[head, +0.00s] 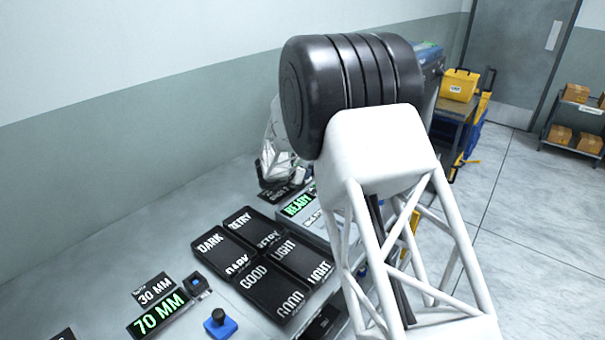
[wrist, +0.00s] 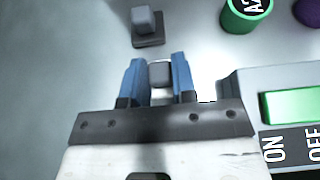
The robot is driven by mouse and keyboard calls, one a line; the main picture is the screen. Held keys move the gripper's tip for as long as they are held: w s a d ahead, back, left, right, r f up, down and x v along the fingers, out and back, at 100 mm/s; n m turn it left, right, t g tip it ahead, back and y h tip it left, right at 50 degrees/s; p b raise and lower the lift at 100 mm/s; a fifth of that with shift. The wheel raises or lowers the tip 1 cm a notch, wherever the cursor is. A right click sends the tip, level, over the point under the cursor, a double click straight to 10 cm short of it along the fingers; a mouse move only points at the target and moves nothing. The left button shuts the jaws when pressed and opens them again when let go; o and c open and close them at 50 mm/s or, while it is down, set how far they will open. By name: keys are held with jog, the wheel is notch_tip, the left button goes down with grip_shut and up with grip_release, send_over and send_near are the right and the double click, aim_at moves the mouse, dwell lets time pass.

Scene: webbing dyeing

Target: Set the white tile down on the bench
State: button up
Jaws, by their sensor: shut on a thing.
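In the wrist view my gripper (wrist: 159,78) has its two blue fingers closed on the sides of a small pale block, the white tile (wrist: 160,74). Only a small part of the tile shows between the fingers. The grey bench (wrist: 100,40) lies beneath; whether the tile touches it I cannot tell. In the head view the bench (head: 75,235) runs along the wall, and my own arm hides the gripper and the tile.
A small grey block on a dark base (wrist: 148,30) stands just beyond the fingers. A green cylinder (wrist: 246,14) is at upper right, and a box with a green ON/OFF switch (wrist: 295,105) is close on the right. Dark labelled trays (head: 268,292) occupy the bench; its left part is clearer.

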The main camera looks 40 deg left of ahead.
jog(key=shift+f, duration=0.1)
jog(key=o, duration=0.9)
jog(key=shift+o, duration=0.2)
jog(key=shift+v, duration=6.1)
jog(key=shift+w, duration=0.15)
